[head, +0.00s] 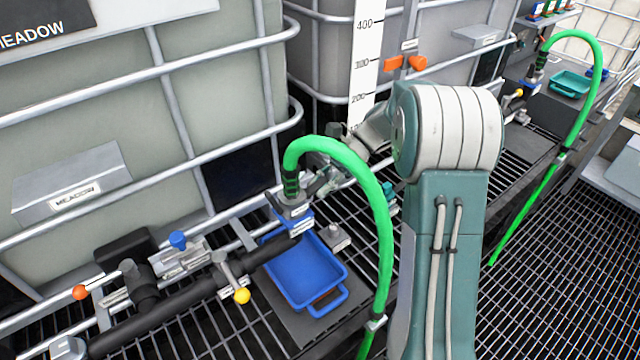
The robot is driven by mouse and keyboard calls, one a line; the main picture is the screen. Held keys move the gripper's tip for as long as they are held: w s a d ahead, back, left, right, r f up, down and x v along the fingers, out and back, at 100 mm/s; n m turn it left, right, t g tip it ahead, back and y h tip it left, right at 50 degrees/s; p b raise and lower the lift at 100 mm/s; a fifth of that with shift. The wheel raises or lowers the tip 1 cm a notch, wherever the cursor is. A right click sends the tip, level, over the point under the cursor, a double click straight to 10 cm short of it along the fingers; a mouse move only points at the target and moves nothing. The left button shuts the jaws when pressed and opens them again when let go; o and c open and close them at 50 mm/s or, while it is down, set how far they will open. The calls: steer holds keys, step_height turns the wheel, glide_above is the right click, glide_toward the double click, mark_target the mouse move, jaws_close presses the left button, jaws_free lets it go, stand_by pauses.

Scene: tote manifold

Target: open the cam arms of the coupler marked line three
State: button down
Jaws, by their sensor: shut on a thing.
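The near coupler (291,207) is a grey fitting at the end of the green hose (383,235), above a blue collar. Its small labels are too small to read, so I cannot tell whether it is line three. My gripper (318,186) is at the right side of this coupler, partly hidden behind the hose's bend. It is shut on what appears to be a cam arm there; the exact contact is unclear. The other cam arm's position is not clear. A second green hose (590,50) arches from another coupler (541,62) at the far right.
A blue tray (336,273) lies under the near coupler. Black pipework (190,305) with orange, blue and yellow knobbed handles runs to the left. Caged totes (130,150) stand behind. Open grating (560,260) lies at right.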

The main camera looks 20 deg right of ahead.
steer(key=c, duration=0.5)
jaws_free()
steer(key=shift+r, duration=0.1)
steer(key=v, duration=1.2)
